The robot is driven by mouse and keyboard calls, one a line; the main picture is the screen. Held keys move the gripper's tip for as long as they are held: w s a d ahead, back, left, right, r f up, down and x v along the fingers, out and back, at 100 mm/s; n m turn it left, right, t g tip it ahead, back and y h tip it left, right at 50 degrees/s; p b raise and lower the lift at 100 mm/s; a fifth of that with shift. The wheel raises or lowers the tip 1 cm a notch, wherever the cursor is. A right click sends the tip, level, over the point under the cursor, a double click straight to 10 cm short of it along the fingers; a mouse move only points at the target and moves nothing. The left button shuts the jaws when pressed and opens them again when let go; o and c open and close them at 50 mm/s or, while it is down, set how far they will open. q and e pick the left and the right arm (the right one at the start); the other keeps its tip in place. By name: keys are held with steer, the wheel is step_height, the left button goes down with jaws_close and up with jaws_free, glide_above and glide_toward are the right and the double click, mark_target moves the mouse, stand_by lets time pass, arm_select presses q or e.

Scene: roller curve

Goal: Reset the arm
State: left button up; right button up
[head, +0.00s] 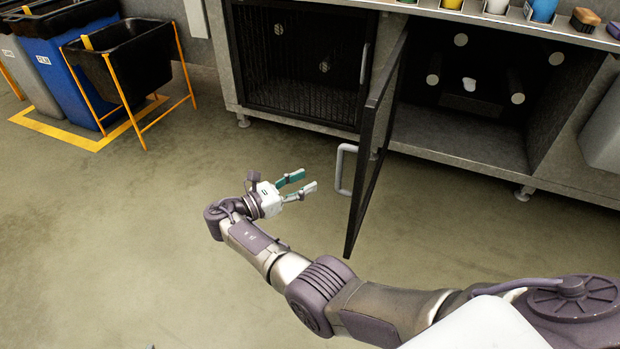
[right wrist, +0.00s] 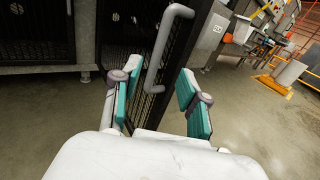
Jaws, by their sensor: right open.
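My right arm reaches across the head view from the lower right. Its gripper (head: 306,184) is open and empty, a short way left of the handle (head: 343,170) of the open cabinet door (head: 372,150). In the right wrist view, the two teal finger pads of the gripper (right wrist: 158,102) are spread apart, and the handle (right wrist: 165,50) and mesh door (right wrist: 180,60) show beyond and between them. The handle appears clear of the fingers.
The cabinet (head: 440,125) stands at the back, its right compartment open and its left mesh door (head: 305,65) shut. Bottles and a brush (head: 585,17) are on top. Bins (head: 70,50) and a black bag on a yellow frame (head: 130,60) stand left. The floor (head: 130,240) at left is clear.

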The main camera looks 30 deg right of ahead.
stand_by(0.4)
